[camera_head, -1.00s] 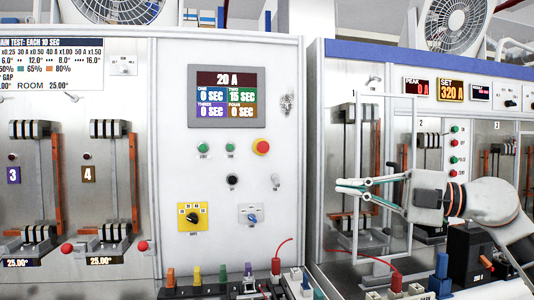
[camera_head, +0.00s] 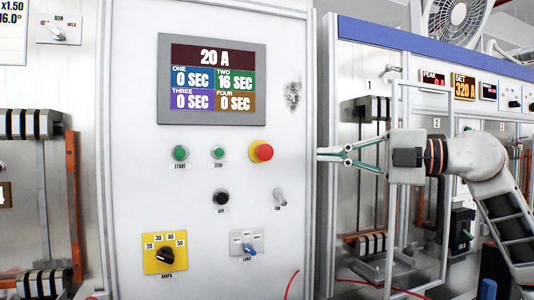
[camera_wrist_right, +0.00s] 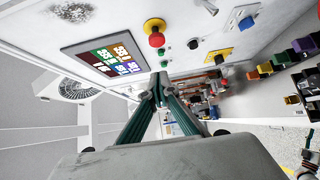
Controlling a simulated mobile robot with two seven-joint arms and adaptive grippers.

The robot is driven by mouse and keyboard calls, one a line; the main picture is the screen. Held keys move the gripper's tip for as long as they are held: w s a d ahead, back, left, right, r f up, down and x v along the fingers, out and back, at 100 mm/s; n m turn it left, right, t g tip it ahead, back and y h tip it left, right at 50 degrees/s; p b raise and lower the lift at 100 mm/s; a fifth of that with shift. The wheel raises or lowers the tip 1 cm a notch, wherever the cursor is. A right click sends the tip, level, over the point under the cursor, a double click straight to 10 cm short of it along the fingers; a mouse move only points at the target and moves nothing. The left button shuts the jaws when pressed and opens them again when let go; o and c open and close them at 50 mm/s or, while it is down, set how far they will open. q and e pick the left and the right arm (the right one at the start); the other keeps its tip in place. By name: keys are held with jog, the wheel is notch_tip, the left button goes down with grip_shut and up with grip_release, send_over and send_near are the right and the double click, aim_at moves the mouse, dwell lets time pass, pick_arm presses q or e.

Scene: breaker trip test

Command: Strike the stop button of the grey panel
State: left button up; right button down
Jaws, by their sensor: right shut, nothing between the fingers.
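The stop button is a red mushroom knob (camera_head: 261,152) on a yellow collar, on the upright light grey panel (camera_head: 130,190). It also shows near the top of the right wrist view (camera_wrist_right: 156,38). My right gripper (camera_head: 320,156) points left at about the button's height in the head view, to the right of it with a gap between. Its fingers are shut and empty. In the right wrist view the closed fingertips (camera_wrist_right: 158,80) appear below the button, apart from it. My left gripper is not in view.
The panel carries a display (camera_head: 212,79) reading 20 A, green start (camera_head: 181,153) and zero buttons (camera_head: 218,152), a black knob (camera_head: 221,197), a fan toggle (camera_head: 280,195) and a yellow amps dial (camera_head: 165,252). A framed bay (camera_head: 362,200) stands right of it.

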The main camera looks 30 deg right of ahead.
jog(key=p, duration=0.6)
send_near(261, 152)
jog(key=w+a, duration=0.1)
jog(key=a, duration=0.3)
jog(key=w, duration=0.1)
jog(key=w+d+p, duration=0.1)
jog(key=w, duration=0.1)
jog(key=shift+w, duration=0.25)
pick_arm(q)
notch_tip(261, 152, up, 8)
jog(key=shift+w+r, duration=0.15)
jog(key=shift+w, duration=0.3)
pick_arm(e)
jog(key=shift+w+d, duration=0.1)
jog(key=shift+w, duration=0.15)
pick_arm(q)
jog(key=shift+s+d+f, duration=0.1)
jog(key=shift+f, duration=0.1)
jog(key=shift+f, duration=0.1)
